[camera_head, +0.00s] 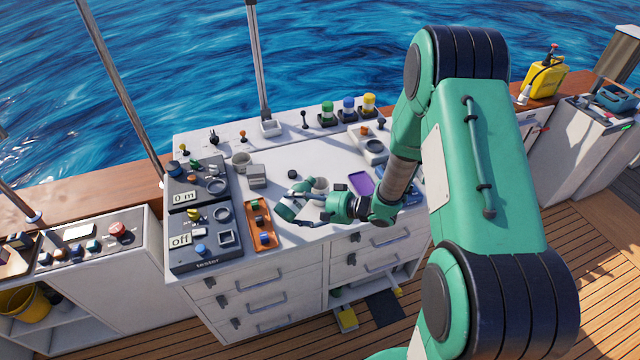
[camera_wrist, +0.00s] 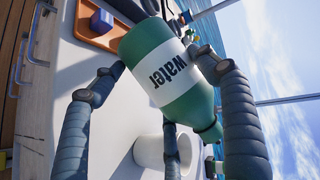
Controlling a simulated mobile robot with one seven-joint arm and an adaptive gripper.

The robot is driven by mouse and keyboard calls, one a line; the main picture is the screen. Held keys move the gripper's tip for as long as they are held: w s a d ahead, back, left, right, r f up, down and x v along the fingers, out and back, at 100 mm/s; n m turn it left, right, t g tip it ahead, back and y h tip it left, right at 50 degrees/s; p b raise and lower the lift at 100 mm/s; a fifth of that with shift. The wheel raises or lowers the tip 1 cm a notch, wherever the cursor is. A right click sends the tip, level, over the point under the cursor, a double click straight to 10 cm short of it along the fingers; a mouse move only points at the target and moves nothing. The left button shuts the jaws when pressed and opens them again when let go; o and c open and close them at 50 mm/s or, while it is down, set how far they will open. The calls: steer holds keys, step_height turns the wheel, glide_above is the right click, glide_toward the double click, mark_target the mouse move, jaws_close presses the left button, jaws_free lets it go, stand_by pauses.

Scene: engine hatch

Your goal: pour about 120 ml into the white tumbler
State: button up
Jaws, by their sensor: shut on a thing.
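My gripper (camera_head: 312,208) is shut on a green bottle (camera_head: 286,212) over the white worktop. In the wrist view the bottle (camera_wrist: 150,48) has a white label reading "water", and the fingers wrap around it. The bottle is tilted, with its neck toward the lower right of that view. A white tumbler (camera_head: 320,183) stands on the worktop just behind my gripper. It also shows in the wrist view (camera_wrist: 149,152), near the bottle's neck and partly hidden by a finger. No liquid stream is visible. The level inside the tumbler cannot be seen.
A grey round cup (camera_head: 241,159) stands at the back left. A purple tray (camera_head: 361,183) lies to the right. Several coloured-cap containers line the back edge.

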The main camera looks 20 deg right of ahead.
mark_target(305, 200)
steer(key=shift+w+d, duration=0.1)
stand_by(0.8)
steer(key=shift+w+d+r+n+h+p, duration=0.2)
steer(key=shift+n+h+p, duration=0.3)
steer(key=shift+n, duration=0.2)
steer(key=shift+w+d+r+n+t+h, duration=0.1)
steer(key=shift+w+d+n+t+h, duration=0.15)
steer(key=shift+d+n+h, duration=0.2)
steer(key=shift+w+d+n+t+h, duration=0.1)
steer(key=shift+d+n+t+h, duration=0.15)
steer(key=shift+d+n+h, duration=0.15)
steer(key=b, duration=0.1)
steer(key=f+n, duration=0.1)
steer(key=h+b, duration=0.1)
steer(key=shift+w+d+f+b, duration=0.25)
steer(key=shift+b, duration=0.05)
steer(key=shift+r+n, duration=0.15)
steer(key=shift+n, duration=0.2)
steer(key=shift+n+t+h+b, duration=0.35)
steer(key=shift+n+t+b, duration=0.05)
steer(key=shift+b, duration=0.5)
steer(key=f+n+h+b, duration=0.1)
steer(key=f+b, duration=0.1)
steer(key=b, duration=0.2)
steer(key=shift+t+b, duration=0.35)
steer(key=shift+t, duration=0.05)
steer(key=n+b, duration=0.1)
steer(key=b, duration=0.2)
steer(key=shift+w+f+h, duration=0.1)
steer(key=shift+f+h, duration=0.3)
